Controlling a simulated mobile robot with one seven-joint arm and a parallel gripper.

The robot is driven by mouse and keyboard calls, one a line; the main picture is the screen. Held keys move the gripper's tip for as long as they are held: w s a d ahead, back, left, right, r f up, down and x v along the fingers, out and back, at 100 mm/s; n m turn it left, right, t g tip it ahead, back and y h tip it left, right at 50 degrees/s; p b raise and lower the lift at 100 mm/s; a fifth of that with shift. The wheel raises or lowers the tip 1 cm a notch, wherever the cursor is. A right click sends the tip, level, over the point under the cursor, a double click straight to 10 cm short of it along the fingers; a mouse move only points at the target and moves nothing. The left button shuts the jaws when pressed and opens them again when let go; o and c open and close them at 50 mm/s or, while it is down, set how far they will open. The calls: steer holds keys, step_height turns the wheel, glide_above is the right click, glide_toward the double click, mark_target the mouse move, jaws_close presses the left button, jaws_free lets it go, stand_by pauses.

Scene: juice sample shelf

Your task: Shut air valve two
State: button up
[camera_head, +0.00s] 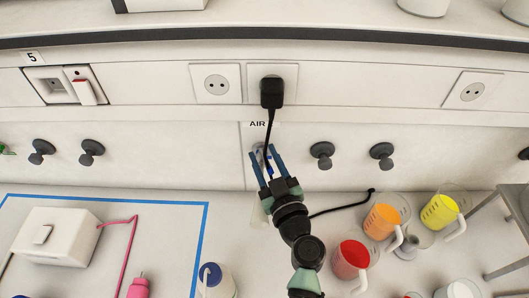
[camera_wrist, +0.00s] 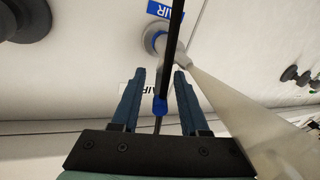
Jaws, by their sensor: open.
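A blue and grey air fitting (camera_head: 261,150) is on the wall panel below a black AIR label (camera_head: 257,124). In the wrist view, a thin dark rod-like piece with a blue part (camera_wrist: 160,106) runs between the fingers (camera_wrist: 159,76). I cannot tell whether it is a handle or whether the fingers touch it. No number two is readable.
A black plug (camera_head: 271,92) has a cord hanging past my gripper. Dark knobs flank the fitting on the left (camera_head: 91,151) and right (camera_head: 322,153). Cups of red (camera_head: 351,258), orange (camera_head: 382,220) and yellow (camera_head: 440,211) liquid stand at lower right.

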steer(key=shift+w, duration=0.15)
jaws_close()
stand_by(1.4)
